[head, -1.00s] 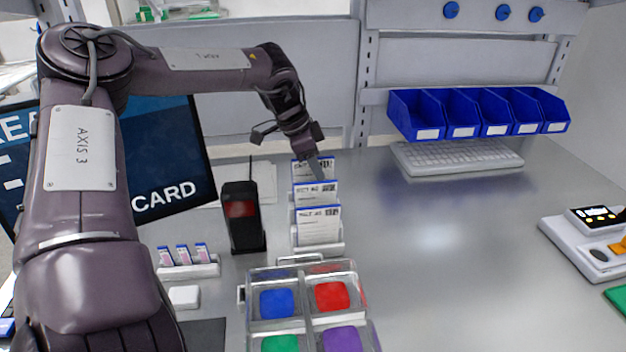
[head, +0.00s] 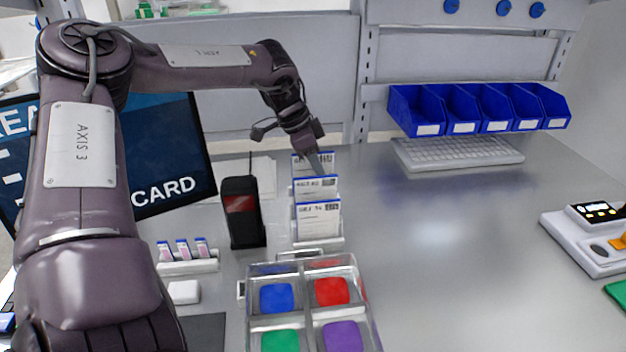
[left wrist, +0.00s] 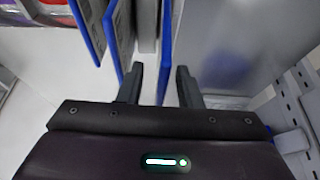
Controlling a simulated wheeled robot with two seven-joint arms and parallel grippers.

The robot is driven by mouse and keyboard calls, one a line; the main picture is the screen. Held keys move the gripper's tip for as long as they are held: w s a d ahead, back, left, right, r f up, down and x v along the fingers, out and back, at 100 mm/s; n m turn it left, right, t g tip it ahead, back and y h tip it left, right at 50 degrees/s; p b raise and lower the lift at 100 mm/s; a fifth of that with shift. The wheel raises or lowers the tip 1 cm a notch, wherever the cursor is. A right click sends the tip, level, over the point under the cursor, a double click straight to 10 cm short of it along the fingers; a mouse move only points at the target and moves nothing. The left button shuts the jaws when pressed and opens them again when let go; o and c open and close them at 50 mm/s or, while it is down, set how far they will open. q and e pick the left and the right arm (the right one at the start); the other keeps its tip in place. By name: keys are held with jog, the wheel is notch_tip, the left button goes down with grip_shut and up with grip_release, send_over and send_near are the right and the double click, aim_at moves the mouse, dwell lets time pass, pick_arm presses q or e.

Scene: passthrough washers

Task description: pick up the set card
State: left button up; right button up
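Three white cards with blue top edges stand upright in a row in a pale rack (head: 320,243): a front card (head: 318,222), a middle card (head: 303,189) and a rear card (head: 299,163). Their print is too small to tell which is the set card. A blue-edged card (left wrist: 166,45) stands between the finger lines, with a gap to each finger. My right gripper is out of view.
A black handheld radio (head: 242,215) stands left of the rack. A clear divided box (head: 305,318) with coloured pieces is in front. A monitor (head: 175,160) is behind my left arm. Blue bins (head: 465,112) hang at the back right; the table centre right is clear.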

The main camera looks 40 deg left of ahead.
pick_arm(q)
grip_shut()
